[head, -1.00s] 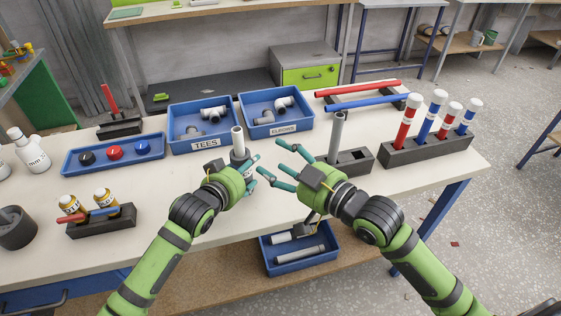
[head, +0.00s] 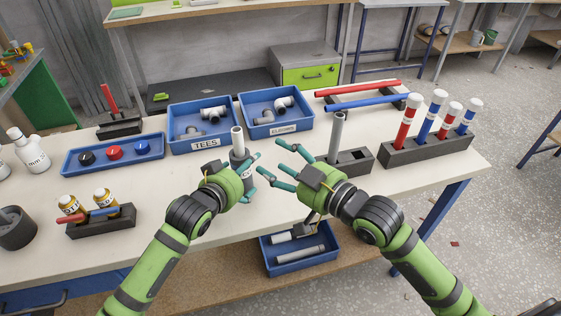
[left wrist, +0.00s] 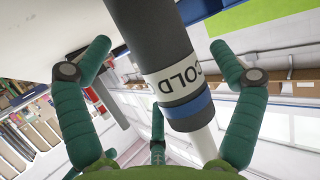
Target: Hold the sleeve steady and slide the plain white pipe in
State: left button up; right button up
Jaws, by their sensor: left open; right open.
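A dark grey sleeve (head: 240,158) stands upright on the bench, with a pale pipe (head: 237,138) sticking out of its top. In the left wrist view the sleeve (left wrist: 155,45) shows a label reading COLD and a blue band, and the white pipe (left wrist: 204,146) emerges beyond the band. My left gripper (head: 236,170) is open, its fingers spread either side of the sleeve; contact cannot be told. My right gripper (head: 272,158) is open and empty, right of the sleeve. A plain greyish pipe (head: 336,136) stands in a dark block (head: 362,162) behind it.
Blue bins of tees (head: 205,145) and elbows (head: 272,129) stand behind the sleeve. A rack of red and blue capped pipes (head: 428,150) is at the right. A bottle holder (head: 102,222) is at the left. A blue tray (head: 300,262) sits below the bench's front edge.

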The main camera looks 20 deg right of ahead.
pick_arm(q)
jog(key=v, duration=1.1)
jog(key=shift+s+a, duration=0.1)
jog(key=s+a+p, duration=0.3)
jog(key=s+a, duration=0.2)
jog(key=s, duration=0.2)
jog(key=shift+s+a, duration=0.2)
jog(key=shift+a, duration=0.15)
dwell(1.2)
dwell(0.4)
